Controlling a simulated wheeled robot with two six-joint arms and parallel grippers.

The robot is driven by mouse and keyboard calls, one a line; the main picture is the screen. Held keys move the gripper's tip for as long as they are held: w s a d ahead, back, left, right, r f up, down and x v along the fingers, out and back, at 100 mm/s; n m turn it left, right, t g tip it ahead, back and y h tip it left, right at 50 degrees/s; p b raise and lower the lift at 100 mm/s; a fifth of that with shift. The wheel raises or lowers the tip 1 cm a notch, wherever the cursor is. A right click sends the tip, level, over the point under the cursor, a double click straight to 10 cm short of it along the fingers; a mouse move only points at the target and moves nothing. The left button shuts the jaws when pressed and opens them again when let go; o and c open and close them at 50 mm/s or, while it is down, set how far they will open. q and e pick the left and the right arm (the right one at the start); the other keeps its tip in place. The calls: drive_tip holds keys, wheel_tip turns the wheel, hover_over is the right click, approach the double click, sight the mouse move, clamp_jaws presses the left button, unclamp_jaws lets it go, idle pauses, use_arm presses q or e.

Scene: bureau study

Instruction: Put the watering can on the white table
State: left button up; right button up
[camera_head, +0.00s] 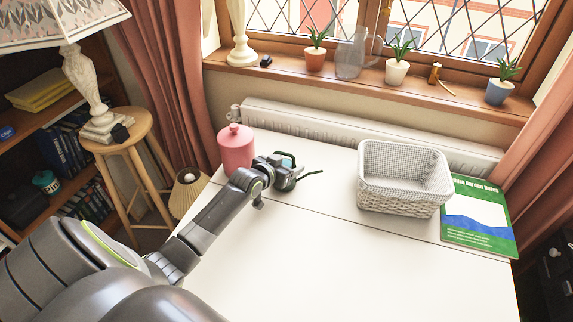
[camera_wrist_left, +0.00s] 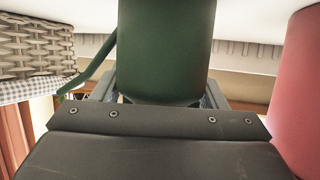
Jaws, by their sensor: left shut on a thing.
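The watering can is dark green; in the wrist view its round body (camera_wrist_left: 166,50) fills the middle, with its thin spout (camera_wrist_left: 97,62) to the left. In the head view its dark spout (camera_head: 311,173) points right, while most of its body is hidden by my left gripper (camera_head: 287,171). My left gripper is shut on the can's body, over the back left part of the white table (camera_head: 330,255). I cannot tell whether the can touches the table. My right gripper is not in view.
A pink lidded canister (camera_head: 236,148) stands just left of my left gripper. A white wicker basket (camera_head: 402,190) and a green book (camera_head: 478,222) lie to the right. The table's middle and front are clear. Potted plants and a glass jug (camera_head: 351,58) stand on the windowsill.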

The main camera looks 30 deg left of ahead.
use_arm(q)
drive_tip(key=o, duration=1.3)
drive_tip(key=shift+f, duration=0.1)
drive_tip(key=shift+c, duration=0.2)
drive_tip(key=shift+r, duration=0.25)
drive_tip(key=p+v, duration=0.1)
drive_tip(key=v, duration=1.1)
drive_tip(key=shift+f, duration=0.15)
